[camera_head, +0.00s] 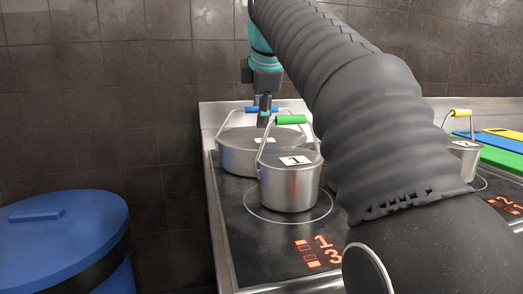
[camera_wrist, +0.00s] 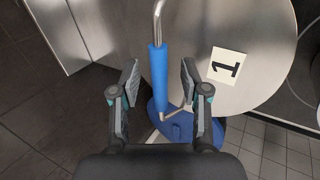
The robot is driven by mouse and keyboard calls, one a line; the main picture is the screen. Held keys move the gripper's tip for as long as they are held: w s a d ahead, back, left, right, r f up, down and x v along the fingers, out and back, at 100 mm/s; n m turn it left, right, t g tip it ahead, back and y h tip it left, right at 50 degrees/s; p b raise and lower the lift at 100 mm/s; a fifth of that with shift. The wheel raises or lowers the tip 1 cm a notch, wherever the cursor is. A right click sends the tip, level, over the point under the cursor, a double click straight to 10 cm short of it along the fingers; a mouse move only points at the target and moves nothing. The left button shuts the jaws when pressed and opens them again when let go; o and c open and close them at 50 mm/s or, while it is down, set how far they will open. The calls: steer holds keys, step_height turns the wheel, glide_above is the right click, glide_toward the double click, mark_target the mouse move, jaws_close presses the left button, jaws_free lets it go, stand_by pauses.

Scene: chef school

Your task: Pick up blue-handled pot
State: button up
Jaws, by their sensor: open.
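The blue-handled pot (camera_head: 232,150) is a wide steel pot at the back left of the stove, with a raised wire bail and a blue grip (camera_head: 262,109). In the wrist view its blue grip (camera_wrist: 158,75) lies between the two open fingers of my gripper (camera_wrist: 160,82), apart from both pads. The pot's lid (camera_wrist: 255,50) with a label "1" shows below the grip. In the head view my gripper (camera_head: 264,112) is at the blue grip, partly hidden behind the green-handled pot.
A smaller steel pot with a green handle (camera_head: 290,187) stands close in front. A yellow-handled pot (camera_head: 463,158) stands right, near coloured boards (camera_head: 505,156). A blue bin (camera_head: 62,235) stands left of the stove (camera_head: 270,245). A tiled wall (camera_head: 110,110) is behind.

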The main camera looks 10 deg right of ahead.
jaws_close()
steer(key=shift+r, duration=0.1)
